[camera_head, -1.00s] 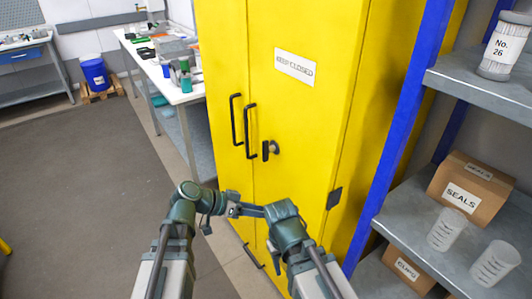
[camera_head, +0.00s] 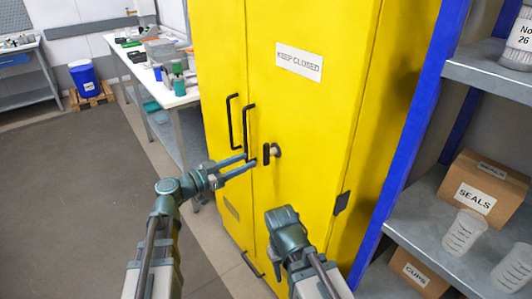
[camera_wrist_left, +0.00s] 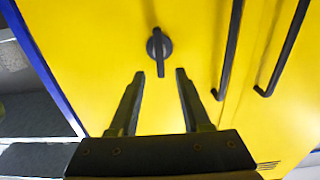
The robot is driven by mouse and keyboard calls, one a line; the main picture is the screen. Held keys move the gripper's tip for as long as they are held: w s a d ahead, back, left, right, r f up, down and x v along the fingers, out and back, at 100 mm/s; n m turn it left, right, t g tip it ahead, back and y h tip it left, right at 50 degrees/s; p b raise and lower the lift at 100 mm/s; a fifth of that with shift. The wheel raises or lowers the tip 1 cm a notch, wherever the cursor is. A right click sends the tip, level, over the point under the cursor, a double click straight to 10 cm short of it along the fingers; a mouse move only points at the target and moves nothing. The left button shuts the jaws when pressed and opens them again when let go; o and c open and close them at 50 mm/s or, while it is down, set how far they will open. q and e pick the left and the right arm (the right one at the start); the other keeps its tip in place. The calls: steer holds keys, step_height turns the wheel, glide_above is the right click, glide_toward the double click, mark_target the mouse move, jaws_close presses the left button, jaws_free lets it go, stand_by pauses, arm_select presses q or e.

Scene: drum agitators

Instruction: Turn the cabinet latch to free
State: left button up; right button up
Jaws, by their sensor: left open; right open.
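The yellow cabinet (camera_head: 300,120) stands upright with both doors shut. Its black latch (camera_head: 267,154) sits on the right door, beside the door handles, and its lever points up and down. In the left wrist view the latch (camera_wrist_left: 159,48) shows its lever lined up with the gap between the fingers. My left gripper (camera_head: 250,161) is open and empty, its fingertips just short of the latch and apart from it. In the left wrist view the left gripper (camera_wrist_left: 161,73) has one finger on each side of the lever's end. My right arm's wrist shows low in the head view; its fingers do not.
Two black door handles (camera_head: 231,122) (camera_head: 246,130) stand out left of the latch. A blue-posted shelf (camera_head: 412,140) with boxes and beakers is close on the right. A cluttered table (camera_head: 182,98) stands at the left behind the cabinet. The floor at left is clear.

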mark_target(266, 165)
arm_select(q)
steer(key=x, duration=0.8)
steer(key=shift+w+d, duration=0.2)
steer(key=shift+d, duration=0.05)
jaws_close()
